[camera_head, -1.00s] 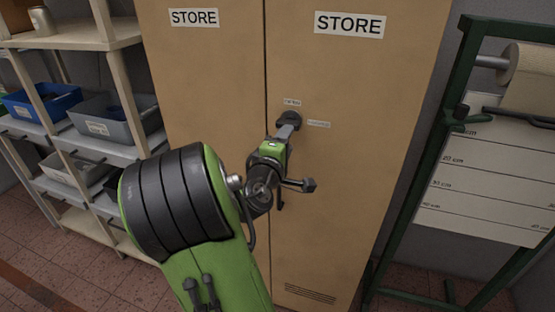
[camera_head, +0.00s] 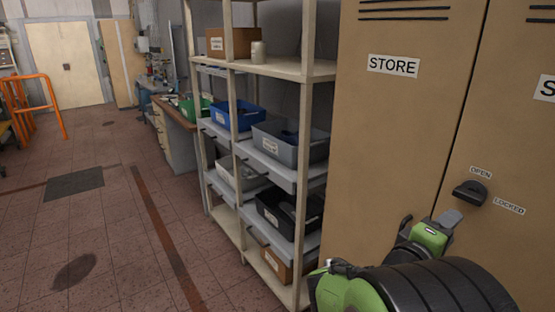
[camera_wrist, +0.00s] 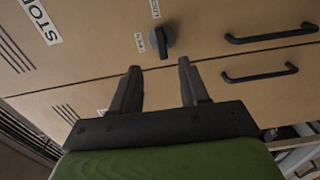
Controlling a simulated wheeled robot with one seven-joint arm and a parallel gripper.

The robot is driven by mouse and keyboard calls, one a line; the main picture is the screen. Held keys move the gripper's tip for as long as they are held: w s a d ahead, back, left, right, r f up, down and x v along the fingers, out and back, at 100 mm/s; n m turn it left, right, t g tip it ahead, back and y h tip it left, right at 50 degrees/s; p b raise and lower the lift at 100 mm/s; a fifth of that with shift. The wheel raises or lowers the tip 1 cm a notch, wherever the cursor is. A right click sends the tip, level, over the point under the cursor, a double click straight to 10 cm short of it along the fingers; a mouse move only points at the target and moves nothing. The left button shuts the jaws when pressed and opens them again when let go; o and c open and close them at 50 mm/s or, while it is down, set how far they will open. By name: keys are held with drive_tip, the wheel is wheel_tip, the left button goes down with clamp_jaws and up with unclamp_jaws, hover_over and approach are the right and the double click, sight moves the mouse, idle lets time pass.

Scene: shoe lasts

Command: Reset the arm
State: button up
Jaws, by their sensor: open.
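My gripper (camera_head: 447,220) is in front of the tan store cabinet (camera_head: 400,125), low and left of its dark knob (camera_head: 470,193). In the wrist view my gripper (camera_wrist: 160,82) has its two dark fingers spread with nothing between them. The knob (camera_wrist: 162,41) shows just beyond the fingertips, apart from them. Labels reading OPEN and LOCKED sit beside the knob in the head view. The cabinet doors look shut. Which label the knob points to I cannot tell. My green and black arm fills the lower right of the head view.
A shelf rack (camera_head: 282,68) with a blue bin (camera_head: 237,117), a grey bin (camera_head: 290,142) and a black bin (camera_head: 289,213) stands left of the cabinet. Open tiled floor (camera_head: 110,230) lies further left, with an orange rail (camera_head: 37,108) beyond. Two black bar handles (camera_wrist: 271,34) (camera_wrist: 260,75) show in the wrist view.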

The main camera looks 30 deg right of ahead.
drive_tip(key=w+a+f+m+t+y+p, duration=0.25)
drive_tip(key=a+f+m+y, duration=0.25)
drive_tip(key=a+f+y, duration=0.25)
drive_tip(key=s+a+n+y, duration=0.1)
drive_tip(key=a+y, duration=0.4)
drive_tip(key=a, duration=0.7)
drive_tip(key=s+a+r+n+y+p, duration=0.1)
drive_tip(key=a+y, duration=0.4)
drive_tip(key=a, duration=0.8)
drive_tip(key=shift+s+n, duration=0.7)
drive_tip(key=shift+s, duration=0.5)
